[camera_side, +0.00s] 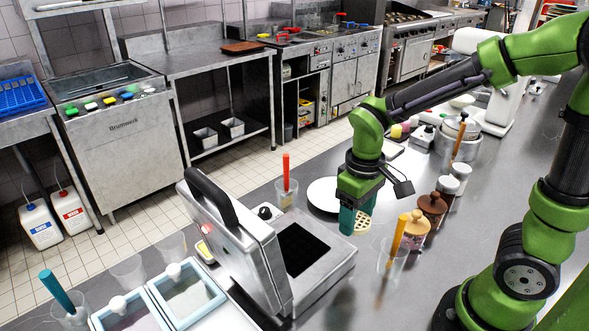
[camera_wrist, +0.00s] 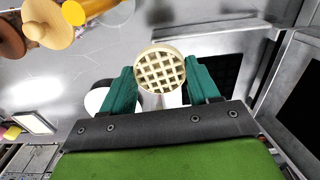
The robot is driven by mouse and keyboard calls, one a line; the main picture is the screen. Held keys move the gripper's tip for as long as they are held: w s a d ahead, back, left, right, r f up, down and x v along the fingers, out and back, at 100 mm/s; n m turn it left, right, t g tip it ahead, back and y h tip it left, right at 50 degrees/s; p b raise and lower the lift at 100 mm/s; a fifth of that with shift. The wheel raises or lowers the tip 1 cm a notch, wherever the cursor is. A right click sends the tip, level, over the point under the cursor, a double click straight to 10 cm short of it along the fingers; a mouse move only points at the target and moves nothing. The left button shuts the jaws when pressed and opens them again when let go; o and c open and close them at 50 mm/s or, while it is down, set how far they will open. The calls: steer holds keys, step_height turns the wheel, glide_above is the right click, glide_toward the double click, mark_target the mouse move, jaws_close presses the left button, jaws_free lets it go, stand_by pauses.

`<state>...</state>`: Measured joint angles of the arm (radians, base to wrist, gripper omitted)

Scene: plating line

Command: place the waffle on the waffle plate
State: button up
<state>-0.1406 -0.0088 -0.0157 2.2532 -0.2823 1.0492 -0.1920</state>
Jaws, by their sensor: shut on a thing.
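The waffle (camera_wrist: 162,72) is round, pale yellow and grid-patterned. In the wrist view it sits between the two teal fingers of my gripper (camera_wrist: 163,88), which is shut on it. In the side view, my gripper (camera_side: 355,218) points down and the waffle (camera_side: 362,224) shows at the right finger, partly hidden. A white round plate (camera_side: 322,194) lies on the counter just behind and left of my gripper, partly covered by it. In the wrist view, the plate (camera_wrist: 97,97) shows behind the left finger. The waffle appears held above the counter; its exact height is unclear.
An open waffle iron (camera_side: 325,262) stands in front and left of my gripper, its lid (camera_side: 238,250) raised. A cup with an orange-handled tool (camera_side: 286,190) stands behind it. Wooden-lidded jars (camera_side: 415,229) and a cup with a yellow handle (camera_side: 393,258) stand to the right.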

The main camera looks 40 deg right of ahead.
steer(key=s+a+f+m, duration=0.1)
steer(key=s+a, duration=0.3)
steer(key=s, duration=0.2)
steer(key=m, duration=0.1)
glide_above(294, 247)
steer(key=shift+s+d+f, duration=0.1)
steer(key=shift+s+f, duration=0.1)
steer(key=shift+f, duration=0.25)
steer(key=shift+s+d+f, duration=0.1)
steer(key=shift+s+f, duration=0.1)
steer(key=shift+f, duration=0.25)
steer(key=shift+w+a+f, duration=0.1)
steer(key=shift+w+f, duration=0.1)
steer(key=shift+f, duration=0.7)
steer(key=shift+w+a+f, duration=0.1)
steer(key=shift+w+f, duration=0.1)
steer(key=shift+f, duration=0.7)
steer(key=shift+f, duration=0.15)
steer(key=o, duration=0.7)
